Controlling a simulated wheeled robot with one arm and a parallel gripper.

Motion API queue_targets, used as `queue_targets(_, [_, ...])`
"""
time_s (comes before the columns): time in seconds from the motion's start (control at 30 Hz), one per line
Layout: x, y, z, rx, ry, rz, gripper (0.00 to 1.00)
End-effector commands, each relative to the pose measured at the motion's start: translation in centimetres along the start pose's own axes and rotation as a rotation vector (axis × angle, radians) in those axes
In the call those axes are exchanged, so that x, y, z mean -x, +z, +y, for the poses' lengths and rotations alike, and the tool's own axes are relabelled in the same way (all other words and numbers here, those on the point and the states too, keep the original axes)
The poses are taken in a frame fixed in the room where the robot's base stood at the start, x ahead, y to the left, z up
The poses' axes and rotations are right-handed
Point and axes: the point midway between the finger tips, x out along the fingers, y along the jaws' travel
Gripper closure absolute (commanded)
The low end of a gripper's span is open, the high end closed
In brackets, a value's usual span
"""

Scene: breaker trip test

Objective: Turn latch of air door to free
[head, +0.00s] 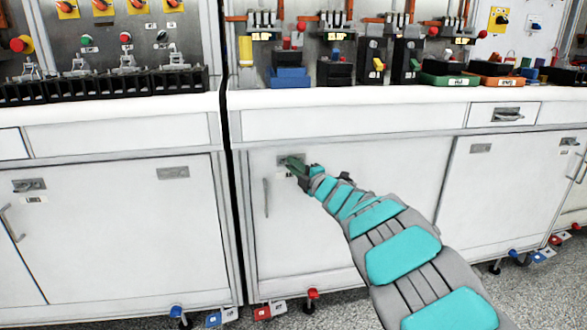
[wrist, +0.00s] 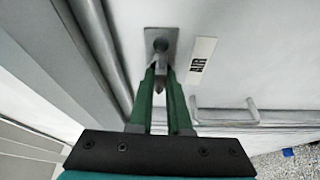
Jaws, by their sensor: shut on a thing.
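The air door (head: 325,240) is a white cabinet door that looks closed in the head view. Its latch (wrist: 161,72) is a small metal piece on a grey plate in the wrist view. A white AIR label (wrist: 202,62) is beside the plate. My gripper (wrist: 160,84) has green fingers, shut on the latch with the tips just short of the plate's upper part. In the head view my gripper (head: 293,164) is at the door's upper left and covers most of the latch.
A vertical bar handle (head: 266,198) is on the door below the latch, and it also shows in the wrist view (wrist: 225,113). A white counter (head: 400,96) with coloured bins and breakers runs above. Another cabinet door (head: 110,225) is to the left.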

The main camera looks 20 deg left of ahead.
Motion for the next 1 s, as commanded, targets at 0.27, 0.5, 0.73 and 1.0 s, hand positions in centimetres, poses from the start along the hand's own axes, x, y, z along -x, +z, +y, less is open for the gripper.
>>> queue_targets(0.27, [-0.06,-0.12,-0.62,-0.191,0.08,0.003,1.0])
queue_targets(0.5, [-0.08,-0.17,-0.85,-0.403,0.165,0.001,1.0])
queue_targets(0.73, [-0.11,-0.29,-0.96,-0.605,0.248,0.002,1.0])
queue_targets(1.0, [-0.19,-0.39,-0.96,-0.843,0.347,0.001,1.0])
